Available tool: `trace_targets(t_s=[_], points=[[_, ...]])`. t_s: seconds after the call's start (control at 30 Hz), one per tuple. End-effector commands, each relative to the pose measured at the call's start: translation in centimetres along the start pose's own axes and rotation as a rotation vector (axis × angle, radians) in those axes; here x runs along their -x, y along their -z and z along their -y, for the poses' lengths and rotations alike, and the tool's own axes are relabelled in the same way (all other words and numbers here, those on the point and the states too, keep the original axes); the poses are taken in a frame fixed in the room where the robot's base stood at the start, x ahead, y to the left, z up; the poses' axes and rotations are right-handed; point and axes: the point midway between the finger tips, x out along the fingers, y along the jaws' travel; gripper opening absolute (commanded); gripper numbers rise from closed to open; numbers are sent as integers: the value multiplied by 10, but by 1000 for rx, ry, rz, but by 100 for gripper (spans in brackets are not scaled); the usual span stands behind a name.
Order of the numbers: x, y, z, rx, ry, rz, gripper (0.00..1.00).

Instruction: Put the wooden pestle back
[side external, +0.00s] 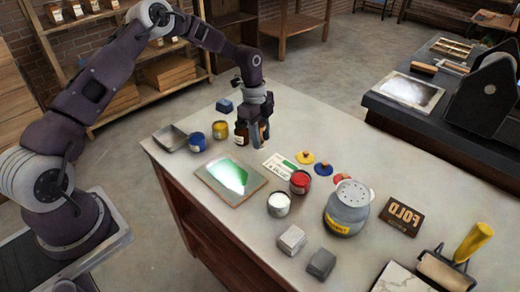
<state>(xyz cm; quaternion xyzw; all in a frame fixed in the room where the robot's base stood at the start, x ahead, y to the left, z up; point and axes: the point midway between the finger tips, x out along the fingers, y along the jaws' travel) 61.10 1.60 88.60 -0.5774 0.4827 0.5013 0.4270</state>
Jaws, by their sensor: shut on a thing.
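My gripper (261,138) points down low over the far middle of the pale worktop (330,155). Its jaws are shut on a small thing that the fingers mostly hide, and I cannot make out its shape. No wooden pestle can be told clearly in this view. A dark brown bottle (241,137) with a pale label stands just left of the fingers; I cannot tell whether they touch it.
Left of my gripper stand a yellow tin (220,130), a blue tin (197,142) and a grey tray (170,138). Nearer are a green-topped plate (231,180), red (300,182) and white (279,204) tins, and a grey shaker (347,208). A roller (448,268) lies front right.

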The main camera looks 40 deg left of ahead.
Motion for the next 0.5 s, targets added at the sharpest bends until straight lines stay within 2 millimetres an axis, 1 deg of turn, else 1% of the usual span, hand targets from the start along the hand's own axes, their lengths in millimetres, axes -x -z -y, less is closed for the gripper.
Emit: trace_targets(t_s=[0.17, 0.2, 0.27, 0.5], points=[[-26, -3, -1, 1, -2, 0, 0], [-34, -4, -1, 1, -3, 0, 0], [-41, -6, -1, 0, 0, 0, 0], [-42, -6, 0, 0, 1, 0, 0]])
